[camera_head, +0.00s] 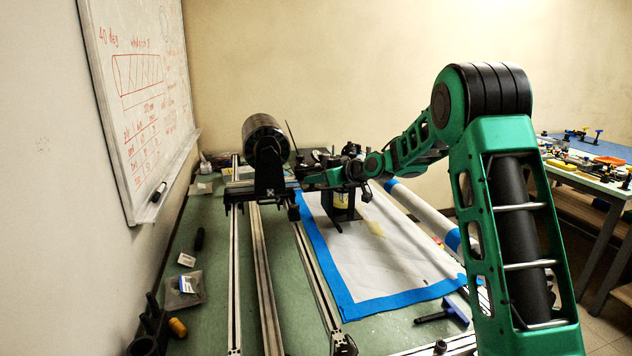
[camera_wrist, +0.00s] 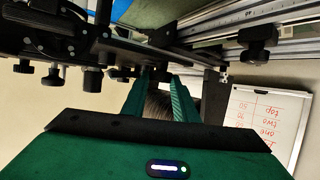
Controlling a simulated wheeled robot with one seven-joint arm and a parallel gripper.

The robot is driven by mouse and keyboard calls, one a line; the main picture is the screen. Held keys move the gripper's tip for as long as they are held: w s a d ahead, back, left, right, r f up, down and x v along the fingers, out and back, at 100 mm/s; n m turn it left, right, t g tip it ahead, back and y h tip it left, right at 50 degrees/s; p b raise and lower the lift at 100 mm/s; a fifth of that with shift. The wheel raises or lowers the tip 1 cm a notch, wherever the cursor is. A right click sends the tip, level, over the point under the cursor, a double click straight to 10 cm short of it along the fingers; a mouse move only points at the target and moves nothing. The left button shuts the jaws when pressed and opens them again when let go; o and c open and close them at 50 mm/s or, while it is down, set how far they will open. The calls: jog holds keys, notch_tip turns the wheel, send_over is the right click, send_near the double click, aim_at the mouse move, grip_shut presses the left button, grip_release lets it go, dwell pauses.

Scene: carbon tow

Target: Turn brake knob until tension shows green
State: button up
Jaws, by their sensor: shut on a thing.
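My gripper (camera_head: 312,181) reaches in from the right, at the dark carriage (camera_head: 270,180) beside the black spool (camera_head: 265,138). In the wrist view its two green fingers (camera_wrist: 155,78) are closed in on a small dark part between their tips, at the underside of the black mechanism. This looks like the brake knob (camera_wrist: 153,74), but the fingers hide most of it. The picture is turned over there, with the whiteboard text upside down. I cannot make out a tension readout or its colour in either view.
Long metal rails (camera_head: 262,280) run along the green table. A white sheet edged with blue tape (camera_head: 385,304) lies right of them. A black holder (camera_head: 342,205) stands close under my wrist. Several other dark knobs (camera_wrist: 55,76) crowd the mechanism. A whiteboard (camera_head: 140,90) hangs at left.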

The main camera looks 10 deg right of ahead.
jog(key=shift+m+h, duration=0.5)
jog(key=shift+h, duration=0.1)
jog(key=o, duration=1.1)
jog(key=shift+c, duration=0.2)
jog(key=shift+a, duration=0.1)
jog(key=shift+s, duration=0.1)
jog(key=v, duration=1)
jog(key=shift+s, duration=0.35)
jog(key=shift+f, duration=0.15)
